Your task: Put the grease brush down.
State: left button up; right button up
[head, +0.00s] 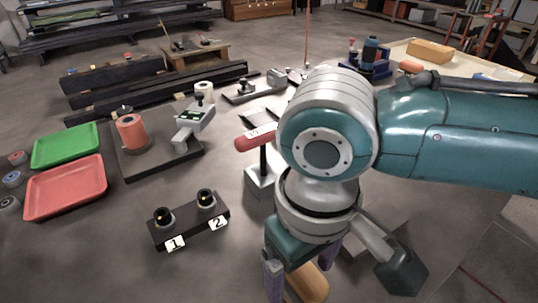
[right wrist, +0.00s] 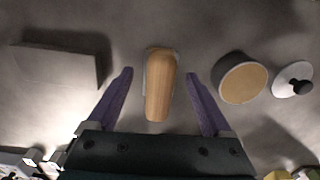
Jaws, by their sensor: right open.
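The grease brush (right wrist: 160,95) shows as a light wooden handle with a pale grey edge at its far end. It lies between the two purple fingers of my right gripper (right wrist: 160,76) in the right wrist view, with a gap on each side. My right gripper (head: 302,268) is open and points down in the head view. The wooden handle (head: 310,284) shows partly between and below its fingers there. The brush appears to be on the grey surface, but the exact contact is hidden. My left gripper is not in view.
In the right wrist view, a round pot (right wrist: 242,82) with tan contents and a knobbed lid (right wrist: 293,80) are right of the brush. A flat grey block (right wrist: 62,68) is left. A numbered black stand (head: 188,222) and a red-handled post (head: 262,172) stand left of my arm.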

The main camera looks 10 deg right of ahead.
notch_tip(320, 180, up, 11)
jog(key=shift+f+p, duration=0.2)
jog(key=shift+p, duration=0.25)
jog(key=s+a+f+t+y, duration=0.1)
jog(key=s+a+f+y, duration=0.1)
jog(key=s+a+y, duration=0.25)
jog(key=s+d+f+m+t+h, duration=0.1)
jog(key=s+d+h, duration=0.1)
jog(key=d, duration=0.5)
jog(key=s+d+f+m+t+h, duration=0.1)
jog(key=s+d+h, duration=0.1)
jog(key=s+d, duration=0.3)
jog(key=shift+d+t, duration=0.3)
jog(key=shift+d, duration=0.55)
jog(key=shift+s+r, duration=0.1)
